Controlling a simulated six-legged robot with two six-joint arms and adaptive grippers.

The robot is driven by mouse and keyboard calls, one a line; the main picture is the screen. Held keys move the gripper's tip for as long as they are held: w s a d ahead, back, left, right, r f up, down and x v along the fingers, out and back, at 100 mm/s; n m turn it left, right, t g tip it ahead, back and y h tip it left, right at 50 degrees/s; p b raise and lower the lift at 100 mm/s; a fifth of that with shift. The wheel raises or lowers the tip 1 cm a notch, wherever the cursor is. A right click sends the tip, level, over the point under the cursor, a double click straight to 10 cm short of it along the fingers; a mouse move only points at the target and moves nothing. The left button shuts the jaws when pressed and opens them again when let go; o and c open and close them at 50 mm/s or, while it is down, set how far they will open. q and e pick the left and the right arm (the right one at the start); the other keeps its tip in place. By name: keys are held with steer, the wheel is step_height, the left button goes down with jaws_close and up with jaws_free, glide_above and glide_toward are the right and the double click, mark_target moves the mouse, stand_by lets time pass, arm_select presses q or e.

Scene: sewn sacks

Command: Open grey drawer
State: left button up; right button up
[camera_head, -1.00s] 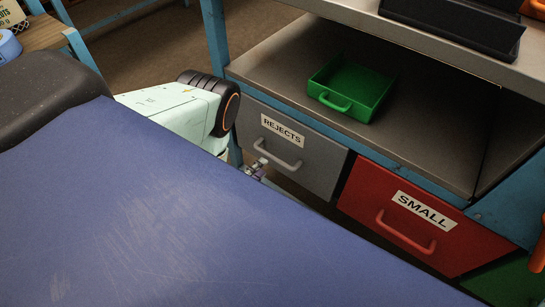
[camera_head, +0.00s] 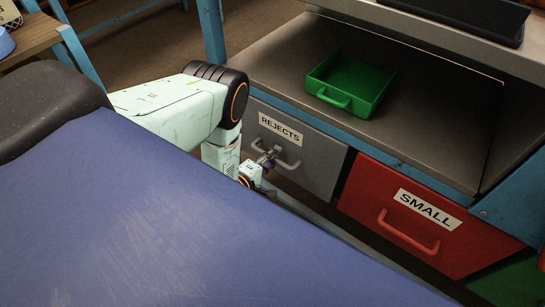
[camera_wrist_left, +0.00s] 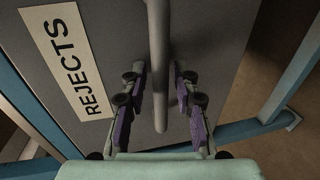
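The grey drawer (camera_head: 312,163), labelled REJECTS, sits in the left bay of the bench, and its front looks shut. Its handle (camera_head: 290,164) is a grey bar across the front. My left gripper (camera_head: 266,160) is at the left part of this handle. In the left wrist view the handle (camera_wrist_left: 158,50) runs between the two purple-padded fingers of my left gripper (camera_wrist_left: 160,82), one on each side. A gap shows between each finger and the bar, so the gripper is open around it and not clamped. My right gripper is not in view.
A red drawer (camera_head: 452,255) labelled SMALL is to the right. A green tray (camera_head: 385,82) sits on the shelf above. A blue bench leg (camera_head: 212,30) stands beside the grey drawer.

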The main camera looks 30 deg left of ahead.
arm_select(q)
jaws_close()
stand_by(0.4)
